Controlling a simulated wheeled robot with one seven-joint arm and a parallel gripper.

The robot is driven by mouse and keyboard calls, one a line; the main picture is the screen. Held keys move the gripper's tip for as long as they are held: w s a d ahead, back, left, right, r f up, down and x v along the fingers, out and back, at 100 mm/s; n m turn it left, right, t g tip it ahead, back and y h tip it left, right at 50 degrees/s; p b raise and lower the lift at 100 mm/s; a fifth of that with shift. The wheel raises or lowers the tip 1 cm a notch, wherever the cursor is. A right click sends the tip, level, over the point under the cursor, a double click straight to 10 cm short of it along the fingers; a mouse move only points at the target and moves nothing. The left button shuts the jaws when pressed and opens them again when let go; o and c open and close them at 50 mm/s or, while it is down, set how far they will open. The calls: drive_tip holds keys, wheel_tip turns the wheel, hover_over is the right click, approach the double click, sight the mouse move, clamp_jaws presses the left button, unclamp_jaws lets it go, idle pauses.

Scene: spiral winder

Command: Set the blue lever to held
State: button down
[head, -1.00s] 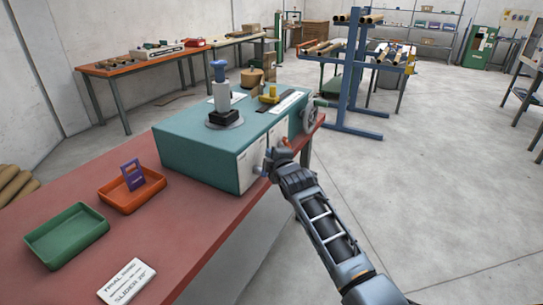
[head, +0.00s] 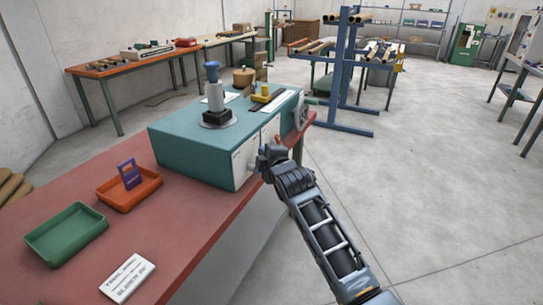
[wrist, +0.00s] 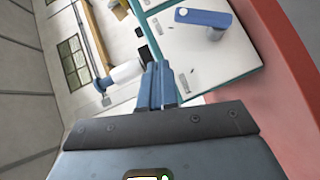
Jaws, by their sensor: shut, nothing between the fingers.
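The blue lever (wrist: 208,20) shows in the wrist view, on a white panel of the teal machine (wrist: 247,55), with a round pivot at one end. In the head view I cannot make it out; my gripper may cover it. My gripper (wrist: 158,75) has its fingers together and empty, apart from the lever and lower in the wrist picture. In the head view my gripper (head: 266,158) is close to the front side of the teal machine (head: 190,155). I cannot tell if it touches. The lever's position label is too small to read.
The machine stands on a red bench (head: 205,220) with an orange tray (head: 120,200), a green tray (head: 68,238) and a white sign (head: 128,278). A handwheel (head: 301,112) sits at its far end. A blue rack (head: 345,80) stands behind. The floor to the right is clear.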

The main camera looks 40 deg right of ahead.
drive_tip(key=shift+d+r+v, duration=0.1)
drive_tip(key=shift+r+v, duration=0.1)
drive_tip(key=shift+v, duration=0.65)
drive_tip(key=shift+d+r+v, duration=0.1)
drive_tip(key=shift+r+v, duration=0.05)
drive_tip(key=shift+v, duration=0.7)
drive_tip(key=shift+d+r+v, duration=0.1)
drive_tip(key=shift+r+v, duration=0.1)
drive_tip(key=shift+v, duration=0.6)
drive_tip(key=shift+a, duration=0.1)
drive_tip(key=s+a+f+m+y, duration=0.25)
drive_tip(key=s+a+f, duration=0.25)
drive_tip(key=s+a, duration=0.5)
drive_tip(key=s+a+f+m+y, duration=0.1)
drive_tip(key=s+a+f+m, duration=0.2)
drive_tip(key=s+a+f, duration=0.7)
drive_tip(key=s+a+r+m+y, duration=0.1)
drive_tip(key=s+r, duration=0.4)
drive_tip(key=s, duration=0.3)
drive_tip(key=s+a+r+m+y, duration=0.1)
drive_tip(key=s+r, duration=0.3)
drive_tip(key=s, duration=0.5)
drive_tip(key=s+r+m+y, duration=0.1)
drive_tip(key=s+r+m, duration=0.2)
drive_tip(key=s, duration=0.6)
wheel_tip(320, 180, up, 3)
drive_tip(key=shift+a+f, duration=0.15)
drive_tip(key=shift+a, duration=0.25)
drive_tip(key=shift+m, duration=0.25)
